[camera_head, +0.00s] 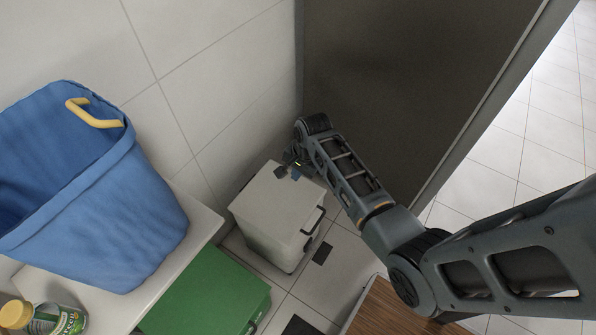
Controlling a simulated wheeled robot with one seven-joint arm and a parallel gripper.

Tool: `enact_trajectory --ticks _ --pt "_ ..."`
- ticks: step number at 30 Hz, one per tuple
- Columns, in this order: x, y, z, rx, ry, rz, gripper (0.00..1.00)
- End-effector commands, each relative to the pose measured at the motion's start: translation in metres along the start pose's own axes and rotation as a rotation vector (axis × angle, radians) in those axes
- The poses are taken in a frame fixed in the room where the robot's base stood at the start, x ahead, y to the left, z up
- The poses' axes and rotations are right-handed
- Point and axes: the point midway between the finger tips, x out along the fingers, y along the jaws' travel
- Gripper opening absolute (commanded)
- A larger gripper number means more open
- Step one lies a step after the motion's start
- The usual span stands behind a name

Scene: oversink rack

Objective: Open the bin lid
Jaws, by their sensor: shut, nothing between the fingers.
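A white bin (267,232) stands on the tiled floor in the corner by the wall and a dark panel. Its pale lid (265,203) looks closed. A dark handle (312,220) shows on its right side. My arm reaches in from the right, and my gripper (281,173) is at the lid's far edge, small and partly hidden by my wrist. The fingers look together with nothing visible between them. I cannot tell whether they touch the lid.
A blue basket (150,215) with a yellow handle stands on a white surface (203,228) at left. A green box (215,300) is in front of the bin. A dark panel (400,70) rises behind my arm. A wooden surface (380,312) lies at the bottom.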

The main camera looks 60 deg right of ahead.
Motion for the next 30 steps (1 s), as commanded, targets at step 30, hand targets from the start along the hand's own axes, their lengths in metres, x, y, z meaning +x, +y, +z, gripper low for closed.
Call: enact_trajectory --ticks 30 --pt "0.0 0.0001 0.0 0.0 0.0 0.0 0.15"
